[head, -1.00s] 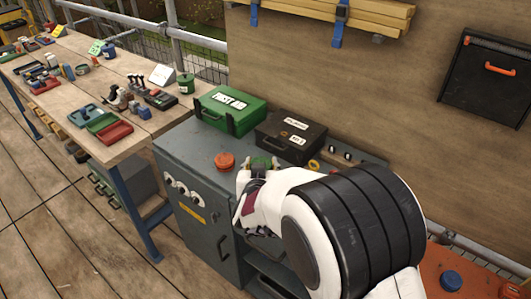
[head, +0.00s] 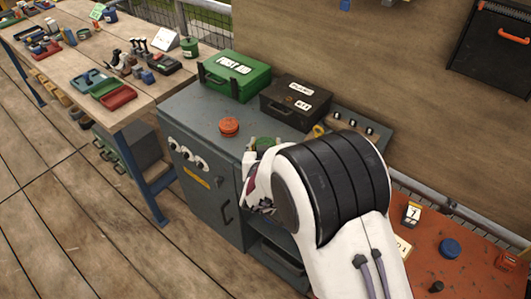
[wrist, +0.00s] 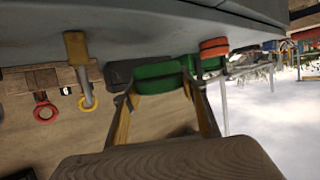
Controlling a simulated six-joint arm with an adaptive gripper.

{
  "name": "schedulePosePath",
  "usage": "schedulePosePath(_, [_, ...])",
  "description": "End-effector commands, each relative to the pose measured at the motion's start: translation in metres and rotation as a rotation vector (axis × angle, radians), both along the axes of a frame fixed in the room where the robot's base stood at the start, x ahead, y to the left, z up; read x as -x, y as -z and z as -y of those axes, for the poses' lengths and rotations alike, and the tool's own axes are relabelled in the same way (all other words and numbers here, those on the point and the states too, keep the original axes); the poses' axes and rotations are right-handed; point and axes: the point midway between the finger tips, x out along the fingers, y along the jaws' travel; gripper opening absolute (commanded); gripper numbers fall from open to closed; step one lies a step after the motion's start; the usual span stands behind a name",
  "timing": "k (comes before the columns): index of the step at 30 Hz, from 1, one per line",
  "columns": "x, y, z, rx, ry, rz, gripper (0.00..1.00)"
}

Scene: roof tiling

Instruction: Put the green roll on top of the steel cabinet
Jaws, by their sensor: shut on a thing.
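The green roll (head: 265,143) is at the right side of the steel cabinet (head: 218,194), partly hidden by my wrist in the head view. In the wrist view, the green roll (wrist: 158,76) sits between the fingertips of my gripper (wrist: 160,86), which is shut on it. Its underside is hidden in the head view, and I cannot tell whether it touches the cabinet top. The cabinet is grey, with dials and a handle on its front. My forearm covers part of its right side.
An orange roll (head: 229,126) stands on the cabinet top, left of the green roll. Behind are a green first aid box (head: 236,76) and a dark case (head: 295,102). A wooden bench (head: 160,83) with tools stands left. Some cabinet top around the orange roll is bare.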

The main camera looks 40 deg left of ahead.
Motion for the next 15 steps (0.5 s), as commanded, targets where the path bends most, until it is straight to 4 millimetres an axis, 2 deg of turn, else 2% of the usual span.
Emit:
schedulePosePath(5, [0.000,0.002,0.000,0.000,0.000,0.000,0.18])
schedulePosePath(15, [0.000,0.031,0.000,0.001,0.000,0.000,0.18])
